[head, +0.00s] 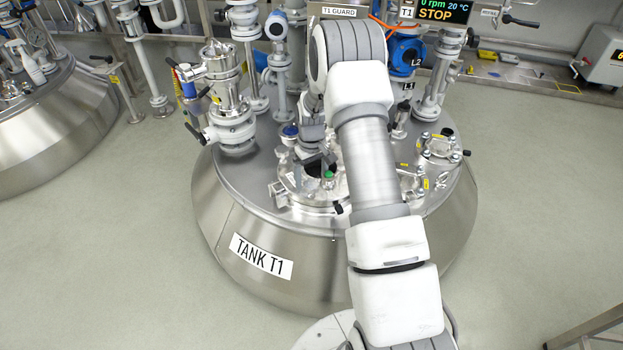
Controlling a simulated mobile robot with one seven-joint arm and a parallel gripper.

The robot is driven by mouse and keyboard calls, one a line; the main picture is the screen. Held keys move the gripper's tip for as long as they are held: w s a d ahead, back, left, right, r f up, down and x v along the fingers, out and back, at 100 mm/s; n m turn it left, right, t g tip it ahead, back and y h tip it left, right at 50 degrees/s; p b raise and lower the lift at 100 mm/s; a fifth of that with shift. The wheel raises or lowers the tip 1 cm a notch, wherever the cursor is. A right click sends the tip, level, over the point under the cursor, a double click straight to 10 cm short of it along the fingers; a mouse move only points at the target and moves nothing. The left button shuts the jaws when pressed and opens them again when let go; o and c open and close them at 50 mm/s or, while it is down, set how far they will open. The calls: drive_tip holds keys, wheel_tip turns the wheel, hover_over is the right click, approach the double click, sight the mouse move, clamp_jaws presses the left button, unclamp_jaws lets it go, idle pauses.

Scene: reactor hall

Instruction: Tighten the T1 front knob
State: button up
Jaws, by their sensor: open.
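Tank T1 (214,205) is a large steel vessel with a label on its front. On its lid is a round clamped hatch (300,205) with knobs around its rim. A small dark knob (337,209) shows at the hatch's front edge, partly beside my arm; whether it is tight cannot be told. My gripper (316,163) points down over the hatch, behind that front edge. Its dark fingers are small in the picture and partly hidden by my arm; they are open and I see nothing held. A green spot (328,174) shows just below them.
Pipes and a valve column (228,100) rise from the lid's left side. A blue motor housing (405,52) stands behind my arm, under a display (444,11) reading STOP. A smaller fitting (440,148) is on the right. The floor (110,260) around the tank is clear.

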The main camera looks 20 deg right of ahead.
sight(312, 184)
wheel_tip(312, 184, up, 16)
drive_tip(key=p, duration=0.4)
drive_tip(key=shift+d, duration=0.1)
